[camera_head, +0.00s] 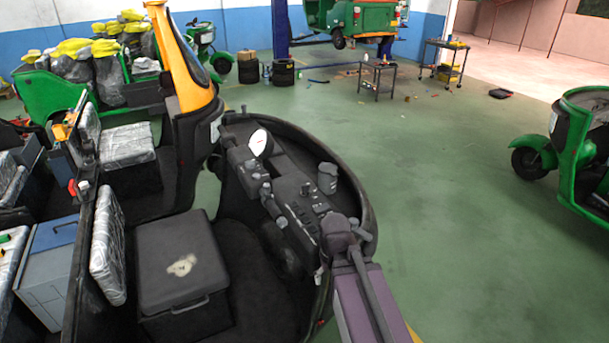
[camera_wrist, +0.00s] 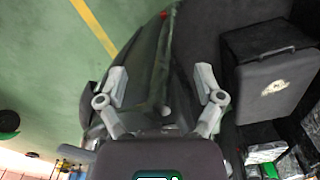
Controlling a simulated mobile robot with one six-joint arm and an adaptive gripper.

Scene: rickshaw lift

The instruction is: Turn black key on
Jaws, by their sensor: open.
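The rickshaw's dark dashboard (camera_head: 296,208) runs along the front of the cab, with a small knob-like part (camera_head: 306,188) on its top. I cannot make out the black key for certain in either view. My gripper (camera_head: 343,234) is at the right end of the dashboard in the head view, and its fingers are hard to tell apart there. In the wrist view my gripper (camera_wrist: 161,82) shows two grey fingers spread wide with nothing between them. The dark rickshaw body lies beyond them; whether they touch it I cannot tell.
A round white dial (camera_head: 258,142) and a grey canister-like part (camera_head: 327,178) stand on the dashboard. A black box seat (camera_head: 182,270) is to its left. A green rickshaw (camera_head: 580,150) stands at right. Open green floor (camera_head: 450,200) lies between.

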